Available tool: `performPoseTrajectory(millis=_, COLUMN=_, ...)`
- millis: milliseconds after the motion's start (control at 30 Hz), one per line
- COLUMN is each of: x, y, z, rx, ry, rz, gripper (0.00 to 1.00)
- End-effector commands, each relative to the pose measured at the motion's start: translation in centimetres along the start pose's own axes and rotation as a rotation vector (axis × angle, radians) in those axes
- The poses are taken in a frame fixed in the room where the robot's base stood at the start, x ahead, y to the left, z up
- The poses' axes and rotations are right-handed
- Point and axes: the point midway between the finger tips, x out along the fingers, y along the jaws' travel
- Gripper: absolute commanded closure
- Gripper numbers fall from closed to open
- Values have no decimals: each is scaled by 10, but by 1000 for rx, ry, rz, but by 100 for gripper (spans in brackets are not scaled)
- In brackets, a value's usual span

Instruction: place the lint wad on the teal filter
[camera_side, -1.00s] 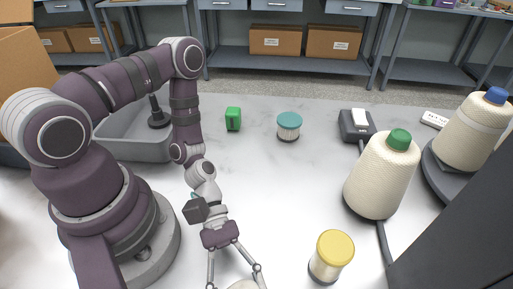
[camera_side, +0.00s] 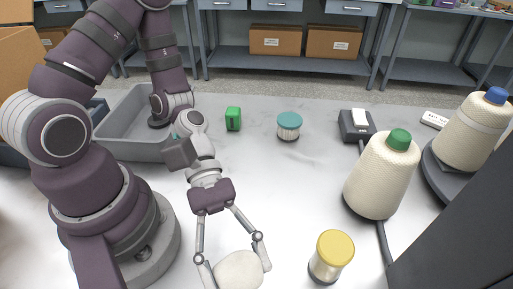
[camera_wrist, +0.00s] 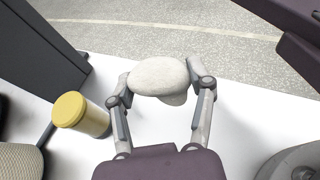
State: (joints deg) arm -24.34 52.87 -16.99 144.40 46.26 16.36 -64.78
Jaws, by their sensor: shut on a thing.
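The lint wad (camera_side: 239,271) is a cream, rounded lump. It sits between the fingers of my gripper (camera_side: 232,262), which is shut on it near the front edge of the side view. In the wrist view the lint wad (camera_wrist: 160,77) shows between both fingertips of my gripper (camera_wrist: 163,88), with the pale floor beyond it. The teal filter (camera_side: 289,126) stands upright on the table toward the back middle, a white pleated cylinder with a teal top. Its top is bare. It is well behind and to the right of my gripper and does not show in the wrist view.
A yellow-topped filter (camera_side: 330,257) stands close to the right of my gripper. A green box (camera_side: 233,119) is left of the teal filter. Large thread cones (camera_side: 383,174) stand at right. A grey tray (camera_side: 137,148) is at back left. The middle of the table is clear.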

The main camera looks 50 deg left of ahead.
Motion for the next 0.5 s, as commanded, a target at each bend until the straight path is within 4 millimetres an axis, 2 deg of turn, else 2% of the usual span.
performPoseTrajectory(millis=133, x=-9, y=21, z=-7, rx=-35, ry=0, rz=81, gripper=60)
performPoseTrajectory(millis=267, x=-31, y=63, z=-29, rx=-109, ry=0, rz=258, gripper=60)
performPoseTrajectory(millis=367, x=-58, y=101, z=-46, rx=-178, ry=0, rz=430, gripper=60)
performPoseTrajectory(millis=467, x=-98, y=142, z=-62, rx=-259, ry=0, rz=636, gripper=60)
performPoseTrajectory(millis=500, x=-117, y=158, z=-67, rx=-294, ry=0, rz=725, gripper=60)
